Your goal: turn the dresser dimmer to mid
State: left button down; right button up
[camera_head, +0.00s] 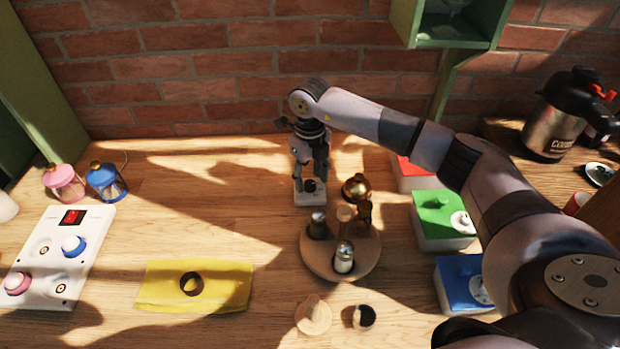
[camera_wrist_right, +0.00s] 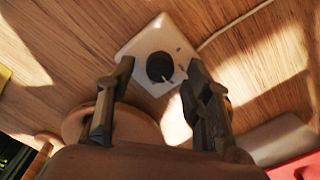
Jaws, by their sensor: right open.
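The dimmer is a small white plate (camera_head: 311,198) with a round black knob (camera_head: 309,185), lying on the wooden table near the brick wall. In the right wrist view the black knob (camera_wrist_right: 160,67) with a pale mark sits on the white plate (camera_wrist_right: 146,42). My right gripper (camera_head: 309,172) points down over the dimmer. In the wrist view its fingers (camera_wrist_right: 158,95) are open on either side of the knob, with nothing between them; I cannot tell whether they touch it. My left gripper is not in view.
A round wooden tray (camera_head: 318,265) with small shakers stands just in front of the dimmer, and a brass bell (camera_head: 355,187) is to its right. Green (camera_head: 440,232) and blue (camera_head: 462,275) boxes stand further right.

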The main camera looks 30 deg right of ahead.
aim_at(310, 183)
notch_tip(310, 183, up, 11)
dwell(0.3)
dwell(0.4)
